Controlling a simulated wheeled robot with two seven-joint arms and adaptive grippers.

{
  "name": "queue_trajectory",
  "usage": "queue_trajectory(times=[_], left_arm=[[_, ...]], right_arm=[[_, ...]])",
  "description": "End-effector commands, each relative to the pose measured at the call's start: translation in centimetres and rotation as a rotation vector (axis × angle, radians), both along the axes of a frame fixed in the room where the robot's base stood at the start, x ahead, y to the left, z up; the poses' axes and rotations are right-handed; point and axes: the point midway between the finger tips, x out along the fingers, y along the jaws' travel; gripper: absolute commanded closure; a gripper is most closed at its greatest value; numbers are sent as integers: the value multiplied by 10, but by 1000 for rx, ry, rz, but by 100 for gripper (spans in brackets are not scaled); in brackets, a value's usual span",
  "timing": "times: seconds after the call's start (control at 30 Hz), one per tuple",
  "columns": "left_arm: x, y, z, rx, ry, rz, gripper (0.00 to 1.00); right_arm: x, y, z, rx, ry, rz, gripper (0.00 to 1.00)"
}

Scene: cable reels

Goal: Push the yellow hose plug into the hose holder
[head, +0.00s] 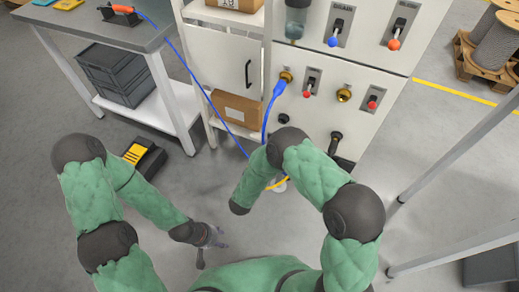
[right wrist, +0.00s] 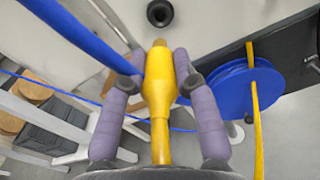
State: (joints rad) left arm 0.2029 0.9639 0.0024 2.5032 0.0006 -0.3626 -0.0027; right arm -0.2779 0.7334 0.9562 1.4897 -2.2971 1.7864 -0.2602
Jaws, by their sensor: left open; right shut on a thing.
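The yellow hose plug (right wrist: 158,88) is between the two purple fingers of my right gripper (right wrist: 160,66), which is shut on it. Its narrow tip points up the picture at a black round socket (right wrist: 160,13) on a pale panel, which looks like the hose holder. A gap shows between tip and socket. In the head view, a small black round fitting (head: 283,118) low on the white cabinet appears to be the same socket. My right gripper is hidden behind its own arm there; a bit of yellow hose (head: 278,184) shows. My left gripper (head: 211,244) is open and empty above the floor.
A blue hose (head: 267,118) hangs from a cabinet port and crosses close to my right gripper. A blue reel (right wrist: 232,95) with yellow hose is right of the plug. Valves with red handles (head: 307,92) stick out above. A grey table (head: 110,30) stands left.

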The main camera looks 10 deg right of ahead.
Motion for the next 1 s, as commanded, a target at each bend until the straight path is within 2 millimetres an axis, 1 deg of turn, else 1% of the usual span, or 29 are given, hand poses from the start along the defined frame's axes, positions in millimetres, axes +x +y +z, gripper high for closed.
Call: queue_trajectory(times=[0.27, 0.8, 1.0], left_arm=[[0, 0, -1, 0, 0, -1, 52], [0, 0, -4, 0, 0, 0, 52], [0, 0, -5, 0, 0, 0, 52]], right_arm=[[13, -10, 0, 1, -3, -4, 100], [50, -34, 0, 1, -3, -2, 100], [58, -40, 0, 0, 0, -2, 100]])
